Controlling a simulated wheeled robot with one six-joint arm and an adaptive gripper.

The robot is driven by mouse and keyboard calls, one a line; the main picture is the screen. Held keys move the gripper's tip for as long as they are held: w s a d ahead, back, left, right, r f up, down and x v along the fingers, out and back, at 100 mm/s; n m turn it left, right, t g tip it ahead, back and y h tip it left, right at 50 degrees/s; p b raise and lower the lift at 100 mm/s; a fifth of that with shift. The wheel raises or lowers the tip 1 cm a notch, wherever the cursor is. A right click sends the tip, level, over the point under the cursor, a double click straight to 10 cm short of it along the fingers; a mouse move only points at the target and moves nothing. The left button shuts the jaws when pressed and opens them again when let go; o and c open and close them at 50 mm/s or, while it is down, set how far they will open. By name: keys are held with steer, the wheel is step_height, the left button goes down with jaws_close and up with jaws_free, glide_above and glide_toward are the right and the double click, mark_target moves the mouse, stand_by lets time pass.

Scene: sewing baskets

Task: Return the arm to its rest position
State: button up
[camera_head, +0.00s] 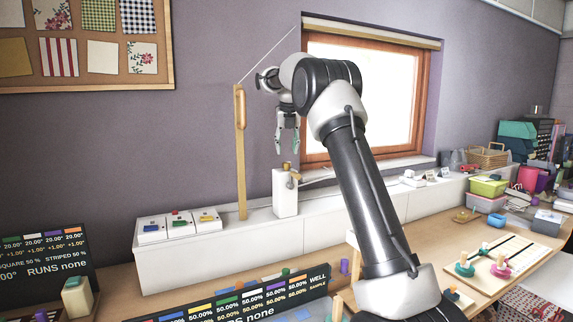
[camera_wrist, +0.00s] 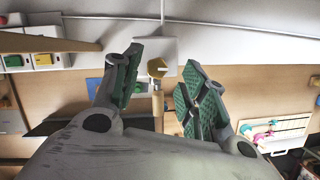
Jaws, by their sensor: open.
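My gripper (camera_head: 288,133) hangs from my raised arm in the head view, in front of the wall and left of the window. It points down above a white box-like stand (camera_head: 285,195) with a tan knob (camera_head: 287,167) on top. In the wrist view my gripper (camera_wrist: 160,85) shows two green padded fingers spread apart with nothing between them touching. The tan knob (camera_wrist: 157,68) shows farther off, in the gap between the fingers. My arm crosses the head view from the lower right up to the window.
A white ledge (camera_head: 240,251) runs along the wall. It bears white boxes with coloured tops (camera_head: 180,224) and an upright tan strip (camera_head: 241,160). Display boards (camera_head: 45,264) stand at the lower left. A board with coloured knobs (camera_head: 515,262), baskets (camera_head: 488,185) and boxes crowd the right.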

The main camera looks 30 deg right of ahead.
steer(key=s+a+r+m, duration=0.2)
steer(key=s+m, duration=0.4)
steer(key=s, duration=0.3)
steer(key=s+a+r+m, duration=0.2)
steer(key=s+m, duration=0.3)
steer(key=s, duration=0.3)
steer(key=s+a+r+m, duration=0.2)
steer(key=s+m, duration=0.4)
steer(key=s, duration=0.3)
steer(key=s+a+f+m, duration=0.1)
steer(key=s+f+m, duration=0.3)
steer(key=s, duration=0.4)
steer(key=s+a+f+m, duration=0.1)
steer(key=s+f+m, duration=0.4)
steer(key=s, duration=0.3)
steer(key=s+a+f+m+t+y, duration=0.1)
steer(key=s+f+m, duration=0.3)
steer(key=s+m, duration=0.2)
steer(key=shift+s+f+m, duration=0.25)
steer(key=shift+s+m, duration=0.05)
steer(key=shift+s, duration=0.7)
steer(key=shift+r, duration=0.1)
